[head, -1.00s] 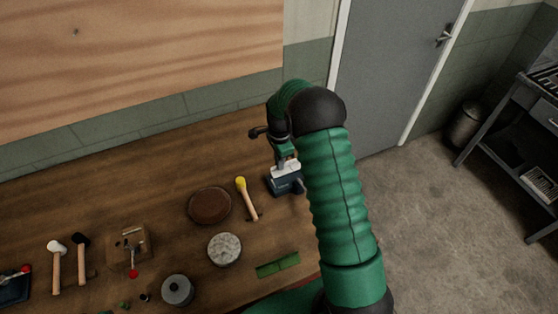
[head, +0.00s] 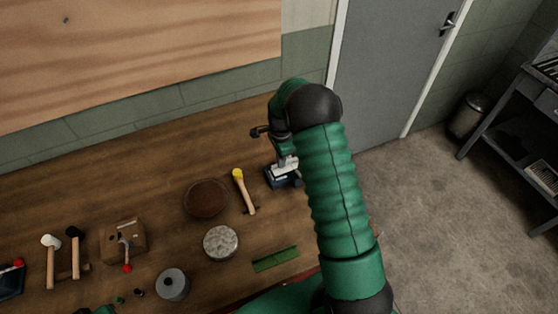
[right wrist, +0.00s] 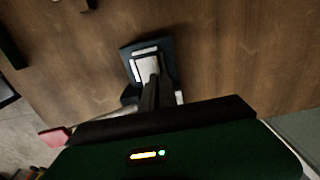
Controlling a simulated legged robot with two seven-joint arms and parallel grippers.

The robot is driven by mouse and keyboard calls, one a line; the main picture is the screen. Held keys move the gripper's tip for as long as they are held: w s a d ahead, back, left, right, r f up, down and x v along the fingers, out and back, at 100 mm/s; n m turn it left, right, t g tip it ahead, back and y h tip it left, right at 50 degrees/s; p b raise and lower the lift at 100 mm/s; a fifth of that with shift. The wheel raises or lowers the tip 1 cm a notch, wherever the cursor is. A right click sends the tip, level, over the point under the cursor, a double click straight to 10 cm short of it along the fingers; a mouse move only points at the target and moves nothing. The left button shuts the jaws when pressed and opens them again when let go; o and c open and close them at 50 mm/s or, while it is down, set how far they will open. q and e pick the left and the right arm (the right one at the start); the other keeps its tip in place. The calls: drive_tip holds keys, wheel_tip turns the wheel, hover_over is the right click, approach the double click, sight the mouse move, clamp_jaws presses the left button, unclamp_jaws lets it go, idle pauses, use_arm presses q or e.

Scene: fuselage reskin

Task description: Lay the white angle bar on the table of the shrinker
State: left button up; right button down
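A small dark blue machine base, which I take for the shrinker (head: 283,182), stands near the table's right end. A white piece, apparently the angle bar (head: 287,165), shows over its top. My right gripper (head: 284,153) points down just above it, partly hidden by my arm. In the right wrist view the dark fingers (right wrist: 150,92) reach to the pale piece (right wrist: 145,66) over the blue base (right wrist: 166,50). The fingers look close together there, but whether they grip the piece or only touch it is unclear. My left gripper does not show.
On the table (head: 130,185) are a yellow-headed mallet (head: 245,190), a brown disc (head: 206,198), a grey round block (head: 221,243), a green strip (head: 275,259) and a wooden block with a red-knobbed lever (head: 123,241). A door and a bin (head: 467,116) stand beyond the right end.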

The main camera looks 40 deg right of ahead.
drive_tip(key=shift+d+f, duration=0.1)
drive_tip(key=shift+d, duration=0.5)
drive_tip(key=shift+a, duration=0.45)
drive_tip(key=shift+f, duration=0.15)
drive_tip(key=shift+d+f, duration=0.3)
drive_tip(key=shift+f, duration=0.05)
drive_tip(key=c, duration=1.6)
unclamp_jaws()
drive_tip(key=shift+a, duration=0.2)
drive_tip(key=shift+r, duration=0.1)
